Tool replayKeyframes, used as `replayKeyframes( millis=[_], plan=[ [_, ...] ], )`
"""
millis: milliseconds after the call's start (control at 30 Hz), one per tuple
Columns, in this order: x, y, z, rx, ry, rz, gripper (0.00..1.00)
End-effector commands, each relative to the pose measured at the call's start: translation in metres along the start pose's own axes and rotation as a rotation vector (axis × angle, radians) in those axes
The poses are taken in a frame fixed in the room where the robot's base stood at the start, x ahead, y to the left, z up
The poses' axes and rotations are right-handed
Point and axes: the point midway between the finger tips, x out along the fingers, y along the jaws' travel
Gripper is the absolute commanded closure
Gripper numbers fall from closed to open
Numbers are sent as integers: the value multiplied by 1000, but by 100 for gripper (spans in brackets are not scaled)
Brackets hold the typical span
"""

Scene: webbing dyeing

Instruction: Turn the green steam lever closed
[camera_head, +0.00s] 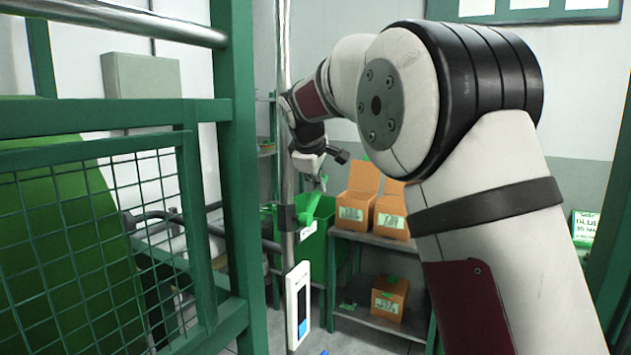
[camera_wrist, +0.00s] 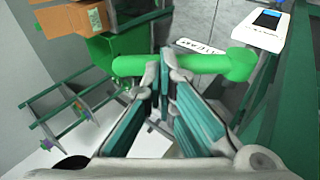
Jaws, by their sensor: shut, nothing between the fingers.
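The green steam lever (camera_head: 309,209) sits on the vertical steel pipe (camera_head: 289,245) in the head view, rising to the right from a dark collar. In the wrist view the lever (camera_wrist: 215,63) lies across the picture, its rounded larger end at the right. My gripper (camera_head: 321,182) is beside the lever's upper end in the head view. In the wrist view my gripper (camera_wrist: 160,72) has its fingertips together, overlapping the lever left of its middle. Nothing shows held between them. I cannot tell whether the fingertips touch the lever.
A white panel with a blue screen (camera_head: 298,305) is on the pipe below the lever. A green bin (camera_head: 318,250) stands behind. Cardboard boxes (camera_head: 392,212) sit on a shelf rack (camera_head: 375,241) to its right. A green mesh guard frame (camera_head: 187,225) fills the left.

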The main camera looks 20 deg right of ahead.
Motion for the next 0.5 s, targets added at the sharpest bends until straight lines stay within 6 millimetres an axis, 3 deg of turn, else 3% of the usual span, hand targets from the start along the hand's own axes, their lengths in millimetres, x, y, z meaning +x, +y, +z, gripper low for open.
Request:
replayKeyframes(
  millis=[500],
  plan=[
    [34, 8, 6, 63, 1, -318, 100]
  ],
)
